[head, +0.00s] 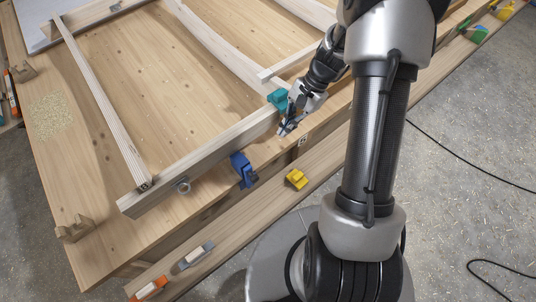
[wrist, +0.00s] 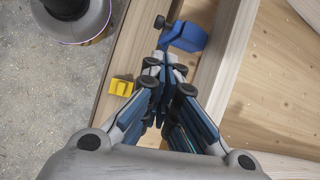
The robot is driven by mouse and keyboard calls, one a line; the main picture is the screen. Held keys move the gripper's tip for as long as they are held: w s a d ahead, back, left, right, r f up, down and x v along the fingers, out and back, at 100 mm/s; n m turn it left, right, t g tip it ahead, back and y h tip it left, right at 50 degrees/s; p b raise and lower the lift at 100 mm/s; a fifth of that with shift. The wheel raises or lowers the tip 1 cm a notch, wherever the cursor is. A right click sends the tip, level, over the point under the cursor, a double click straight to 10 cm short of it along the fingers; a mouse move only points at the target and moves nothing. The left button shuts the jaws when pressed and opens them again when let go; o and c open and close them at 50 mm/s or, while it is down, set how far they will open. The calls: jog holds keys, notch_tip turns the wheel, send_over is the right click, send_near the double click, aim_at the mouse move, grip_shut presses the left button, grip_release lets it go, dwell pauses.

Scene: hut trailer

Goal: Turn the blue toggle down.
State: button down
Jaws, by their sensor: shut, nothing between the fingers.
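The blue toggle (head: 243,169) sits at the front edge of the wooden bench, beside the long timber of the frame. It also shows in the wrist view (wrist: 186,38) at the top, beyond my fingertips, with a dark knob on its left. My gripper (head: 285,129) is to the right of the toggle in the head view, over the front of the bench, with its fingers closed together and empty. In the wrist view my gripper (wrist: 164,66) points toward the toggle, and a gap seems to show between them. I cannot tell the exact distance.
A teal piece (head: 278,98) is on the timber close beside my gripper. A yellow piece (head: 297,179) lies on the lower plank; it also shows in the wrist view (wrist: 122,86). An orange-handled tool (head: 149,288) and a grey tool (head: 193,256) lie farther along that plank.

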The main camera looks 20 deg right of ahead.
aim_at(252, 181)
notch_tip(252, 181, down, 10)
jog(key=s+d+m+y, duration=0.1)
jog(key=d+m, duration=0.1)
jog(key=m, duration=0.1)
jog(key=shift+d+r+y, duration=0.2)
jog(key=shift+d+y, duration=0.1)
jog(key=a+r+b+x, duration=0.1)
jog(key=a+b+x, duration=0.1)
jog(key=x, duration=1.1)
jog(key=shift+s+a+r+b, duration=0.2)
jog(key=shift+s+r+b, duration=0.2)
jog(key=shift+b, duration=0.35)
